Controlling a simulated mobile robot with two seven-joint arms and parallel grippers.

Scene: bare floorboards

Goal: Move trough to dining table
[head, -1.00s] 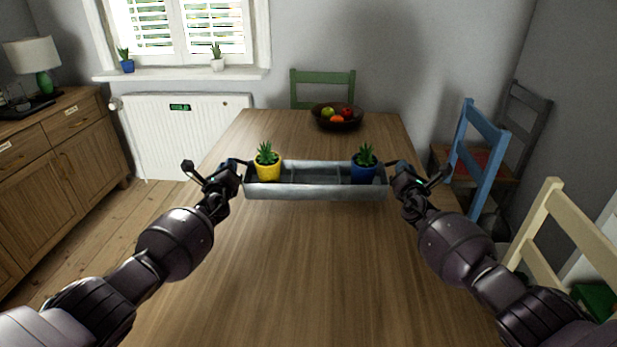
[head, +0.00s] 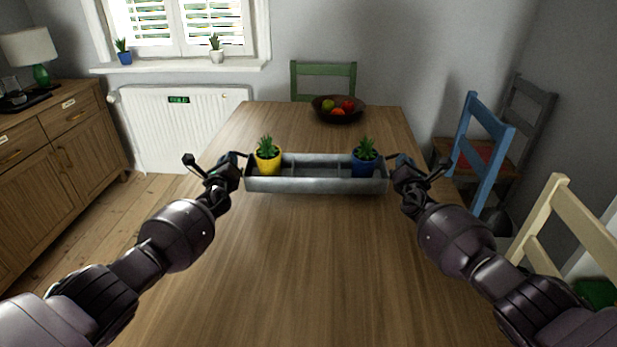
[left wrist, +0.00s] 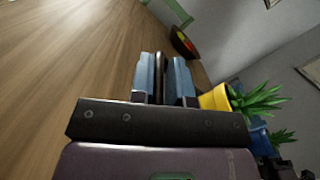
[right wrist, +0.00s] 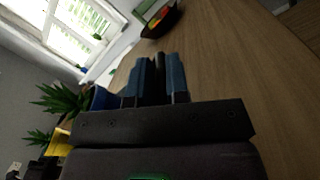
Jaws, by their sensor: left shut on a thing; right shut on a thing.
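The grey metal trough (head: 316,186) is level over the wooden dining table (head: 290,260); I cannot tell whether its base touches the top. It carries a yellow pot with a plant (head: 268,160) in its left end and a blue pot with a plant (head: 364,161) in its right end. The middle looks empty. My left gripper (head: 241,157) is shut on the trough's left end, and my right gripper (head: 391,160) is shut on its right end. In the left wrist view the yellow pot (left wrist: 216,97) is beside the fingers; in the right wrist view the blue pot (right wrist: 103,98) is.
A dark fruit bowl (head: 337,110) stands at the table's far end. A green chair (head: 322,70) is behind it, a blue chair (head: 485,140) and a cream chair (head: 560,215) at the right. A wooden sideboard (head: 70,155) is at the left. The near tabletop is clear.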

